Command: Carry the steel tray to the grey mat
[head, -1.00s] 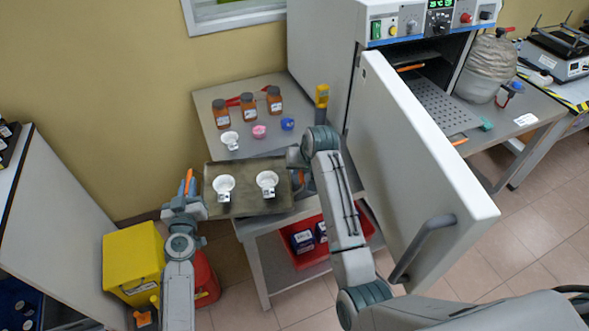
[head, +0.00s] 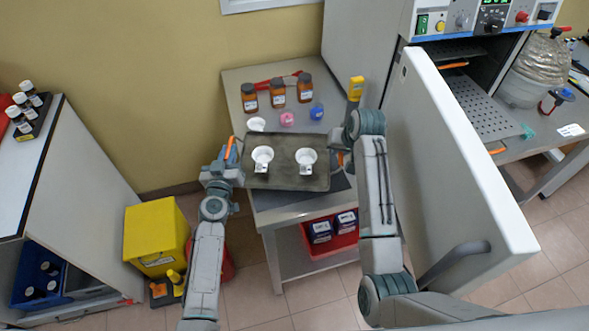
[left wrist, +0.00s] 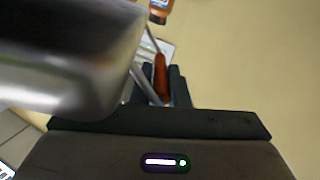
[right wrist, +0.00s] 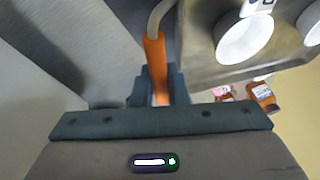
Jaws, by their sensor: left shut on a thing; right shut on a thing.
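The steel tray (head: 285,177) is held between my two grippers above the small bench, carrying two white cups with tags, a left one (head: 262,154) and a right one (head: 306,157). My left gripper (head: 226,164) is shut on the tray's left orange handle, which also shows in the left wrist view (left wrist: 161,76). My right gripper (head: 342,160) is shut on the right orange handle, clear in the right wrist view (right wrist: 155,60). A dark grey patch, seemingly the grey mat (head: 341,183), shows on the bench beneath the tray, which hides most of it.
The open oven door (head: 455,160) is close to my right arm. A yellow bin (head: 155,238) stands left of the bench.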

